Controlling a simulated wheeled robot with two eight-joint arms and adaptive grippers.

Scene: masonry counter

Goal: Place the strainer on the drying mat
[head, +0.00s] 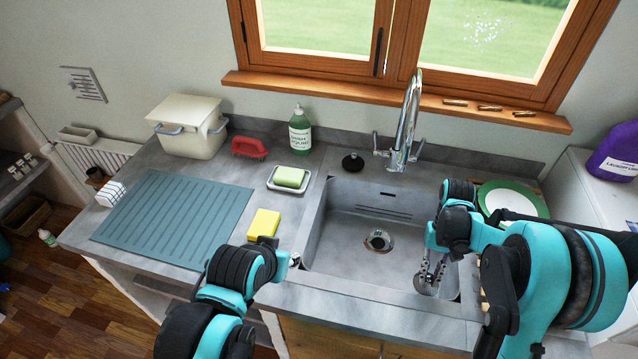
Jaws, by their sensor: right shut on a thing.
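The teal ribbed drying mat (172,218) lies flat and bare on the counter left of the sink. My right gripper (430,268) points down into the right front part of the sink and is shut on a shiny metal thing, which looks like the strainer (427,285). The gripper and arm hide part of it. My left gripper (291,260) is at the sink's left front edge, by the yellow sponge; its fingers are mostly hidden behind my arm, so its opening cannot be told.
The sink (340,235) has a round drain (378,240) and a tall faucet (408,120) behind it. Left of it are a yellow sponge (263,223), soap dish (272,183), green bottle (300,130), red brush (249,147) and cream bin (188,125). Green-rimmed plates (510,201) stand right.

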